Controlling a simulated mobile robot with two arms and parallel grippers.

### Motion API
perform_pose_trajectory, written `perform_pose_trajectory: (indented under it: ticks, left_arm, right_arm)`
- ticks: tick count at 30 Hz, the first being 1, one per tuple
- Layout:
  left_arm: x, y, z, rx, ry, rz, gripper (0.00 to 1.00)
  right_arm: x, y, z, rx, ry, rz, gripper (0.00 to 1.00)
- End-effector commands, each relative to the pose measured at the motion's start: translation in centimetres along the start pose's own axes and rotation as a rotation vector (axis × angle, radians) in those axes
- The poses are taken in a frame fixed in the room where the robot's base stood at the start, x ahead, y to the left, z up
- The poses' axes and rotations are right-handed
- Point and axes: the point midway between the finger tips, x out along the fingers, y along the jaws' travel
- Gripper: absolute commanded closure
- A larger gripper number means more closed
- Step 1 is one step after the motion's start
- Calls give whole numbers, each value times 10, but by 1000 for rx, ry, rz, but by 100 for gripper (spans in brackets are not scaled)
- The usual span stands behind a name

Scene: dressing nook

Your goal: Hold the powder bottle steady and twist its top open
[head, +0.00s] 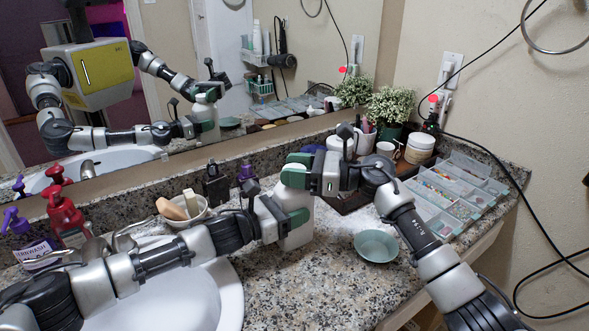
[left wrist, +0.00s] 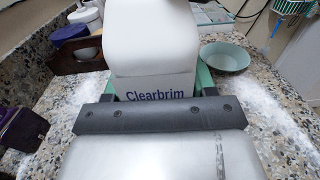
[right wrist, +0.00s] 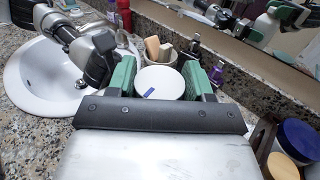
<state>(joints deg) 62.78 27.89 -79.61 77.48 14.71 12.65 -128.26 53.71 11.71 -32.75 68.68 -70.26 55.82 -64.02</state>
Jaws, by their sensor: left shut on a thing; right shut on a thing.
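The white powder bottle (head: 297,236) stands upright on the granite counter. Its blue "Clearbrim" lettering shows on the bottle body (left wrist: 158,84) in the left wrist view. My left gripper (head: 291,212) is shut on the body from the left, with a green finger on each side. My right gripper (head: 296,174) is above it, shut around the bottle's top. In the right wrist view the round white top (right wrist: 160,84) with a small blue mark sits between the green fingers. In the head view my right gripper hides most of the top.
A teal dish (head: 376,247) is right of the bottle; a clear organizer (head: 452,190) is farther right. A bowl with soaps (head: 184,212), a red pump bottle (head: 64,213) and the sink (head: 225,300) are left. A wooden tray (head: 350,200) with containers is behind. The mirror backs the counter.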

Motion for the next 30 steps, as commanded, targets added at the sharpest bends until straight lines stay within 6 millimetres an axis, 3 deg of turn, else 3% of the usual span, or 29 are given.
perform_pose_trajectory:
  ticks: [12,29,30]
  left_arm:
    - [0,0,0,4,-1,-2,77]
    - [0,-1,0,2,-2,-3,77]
    - [0,-1,0,2,-2,-3,77]
  right_arm:
    - [-1,-2,-2,1,3,213,73]
    - [-2,-2,-1,1,-1,251,73]
    - [-2,-2,-1,1,-1,251,46]
